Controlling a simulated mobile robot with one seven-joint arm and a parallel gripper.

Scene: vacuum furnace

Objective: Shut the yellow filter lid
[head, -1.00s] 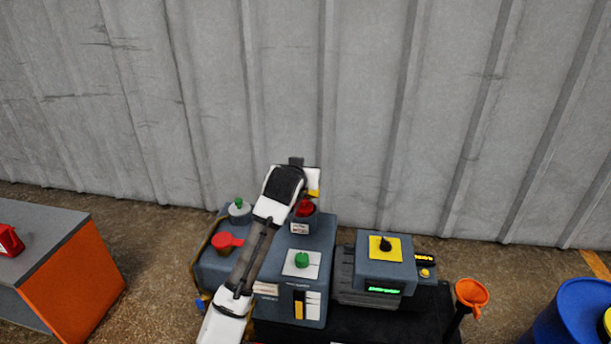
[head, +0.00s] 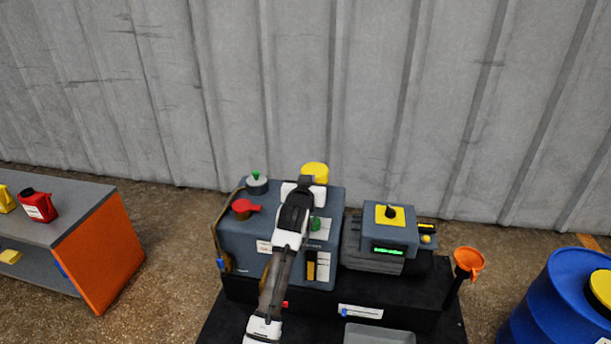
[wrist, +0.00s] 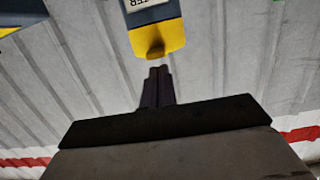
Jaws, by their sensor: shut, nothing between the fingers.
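The yellow filter lid (head: 315,171) shows as a yellow round piece above and behind my gripper, at the back of the blue-grey machine (head: 327,197). Its hinge and the filter housing's opening are hidden behind my arm in the head view. In the wrist view, the yellow lid (wrist: 158,39) is at the end of a blue-grey body with a white label reading "TER". My gripper (wrist: 158,70) is shut and empty, its tips just short of the lid's yellow edge; I cannot tell if they touch. In the head view the fingertips are hidden.
A red handle (head: 244,208) and a green-topped knob (head: 256,183) stand left of my arm. A yellow-plated switch box (head: 390,215) is to the right. An orange funnel (head: 468,262) and blue drum (head: 562,300) stand further right. An orange-sided bench (head: 100,262) is left.

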